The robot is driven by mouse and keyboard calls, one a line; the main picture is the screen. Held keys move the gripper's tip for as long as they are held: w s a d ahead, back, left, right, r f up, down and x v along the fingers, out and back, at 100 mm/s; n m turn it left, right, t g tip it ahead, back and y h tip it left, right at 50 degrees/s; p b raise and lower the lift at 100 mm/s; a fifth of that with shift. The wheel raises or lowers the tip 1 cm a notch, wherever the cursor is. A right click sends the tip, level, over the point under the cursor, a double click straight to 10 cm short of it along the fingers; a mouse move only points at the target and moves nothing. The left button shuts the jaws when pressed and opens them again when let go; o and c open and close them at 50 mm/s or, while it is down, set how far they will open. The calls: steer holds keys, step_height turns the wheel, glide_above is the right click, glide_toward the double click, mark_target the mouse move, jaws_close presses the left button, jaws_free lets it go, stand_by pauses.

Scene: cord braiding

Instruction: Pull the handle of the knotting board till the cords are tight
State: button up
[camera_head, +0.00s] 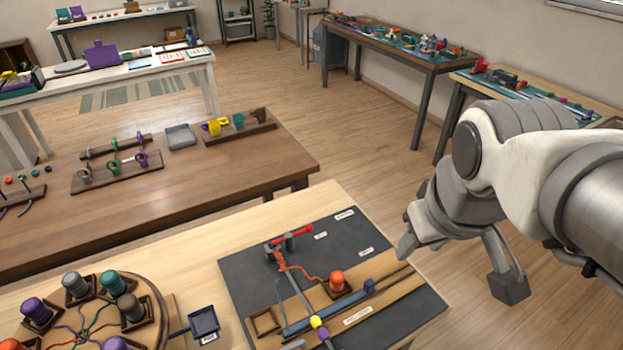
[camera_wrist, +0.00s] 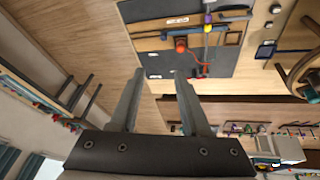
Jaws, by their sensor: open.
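A dark board (camera_head: 243,283) with small white labels lies on the pale wooden table and also shows in the wrist view (camera_wrist: 150,11). A red bar (camera_head: 292,234) sits on grey posts at its far side; I cannot tell whether this is the handle. A blue strip (camera_head: 322,312) lies along a wooden panel. An orange spool (camera_head: 337,281) has a slack, wavy red cord running towards the posts. A grey rod crosses the board to yellow and purple knobs (camera_head: 318,323). My gripper (camera_head: 455,266) is open and empty, right of and apart from the board; its fingers show in the wrist view (camera_wrist: 160,77).
A round wooden stand (camera_head: 155,303) with several coloured spools and a small dark blue tray (camera_head: 204,322) are left of the board. A brown table (camera_head: 180,225) with racks stands behind. Open floor (camera_head: 365,165) lies beyond the board.

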steer(key=w+a+f+n+g+b, duration=0.1)
steer(key=w+a+f+n+g, duration=0.1)
steer(key=w+a+f+n, duration=0.3)
steer(key=n+g+h+b, duration=0.1)
steer(key=n+g+b, duration=0.3)
steer(key=n, duration=1.2)
glide_above(278, 346)
steer(key=a, duration=0.1)
step_height(278, 346, down, 12)
steer(key=f, duration=0.5)
steer(key=s+d+f+b, duration=0.1)
steer(key=f, duration=0.5)
steer(key=s+d+f+b, duration=0.1)
steer(key=f, duration=0.4)
steer(key=shift+s+f, duration=0.25)
steer(key=shift+f, duration=0.1)
steer(key=shift+c, duration=0.4)
jaws_close()
steer(key=shift+a, duration=0.1)
